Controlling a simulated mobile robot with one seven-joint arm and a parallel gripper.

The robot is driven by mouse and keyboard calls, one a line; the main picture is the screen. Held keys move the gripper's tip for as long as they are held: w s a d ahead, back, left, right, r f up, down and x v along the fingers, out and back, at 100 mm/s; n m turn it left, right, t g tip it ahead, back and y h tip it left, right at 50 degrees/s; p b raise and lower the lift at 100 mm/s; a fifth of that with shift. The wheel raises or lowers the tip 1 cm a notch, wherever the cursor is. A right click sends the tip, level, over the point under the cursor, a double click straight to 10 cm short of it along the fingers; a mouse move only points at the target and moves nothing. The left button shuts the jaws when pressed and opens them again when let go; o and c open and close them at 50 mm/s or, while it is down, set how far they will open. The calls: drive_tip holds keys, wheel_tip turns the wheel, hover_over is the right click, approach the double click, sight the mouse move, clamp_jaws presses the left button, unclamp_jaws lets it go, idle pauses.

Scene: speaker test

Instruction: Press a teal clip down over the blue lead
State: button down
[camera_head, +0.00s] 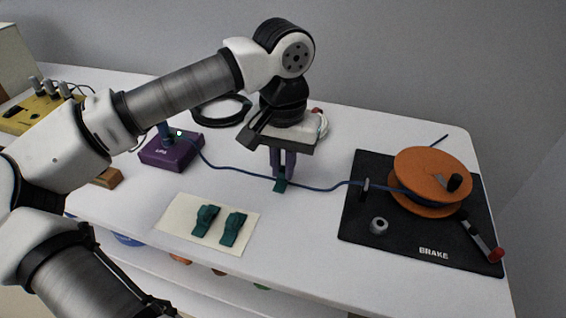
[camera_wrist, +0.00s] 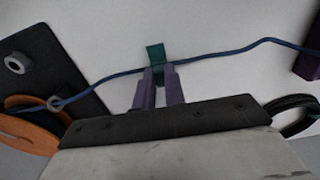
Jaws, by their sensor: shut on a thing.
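A teal clip (camera_head: 280,185) is between the fingertips of my gripper (camera_head: 284,172), at the blue lead. The same clip (camera_wrist: 155,55) shows in the wrist view at the tips of my gripper (camera_wrist: 159,75), with the lead running past it on both sides. I cannot tell whether the clip is seated over the lead. The blue lead (camera_head: 235,172) runs from the purple box (camera_head: 172,152) across the white table to the orange reel (camera_head: 425,165). Two more teal clips (camera_head: 206,218) (camera_head: 233,229) lie on a cream card.
The cream card (camera_head: 180,222) lies at the table's front. The reel stands on a black board (camera_head: 400,248) marked BRAKE, with a grey ring (camera_head: 379,225) and a red-ended lever (camera_head: 482,238). A black cable coil (camera_head: 212,122) lies behind. The yellow block (camera_head: 35,112) is far left.

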sight(283, 170)
drive_tip(key=shift+f+b, duration=0.3)
drive_tip(key=shift+f, duration=0.05)
idle(0.3)
idle(0.4)
drive_tip(key=c, duration=1.4)
unclamp_jaws()
drive_tip(key=shift+r, duration=0.1)
drive_tip(key=shift+r+p, duration=2.8)
drive_tip(key=shift+r, duration=0.9)
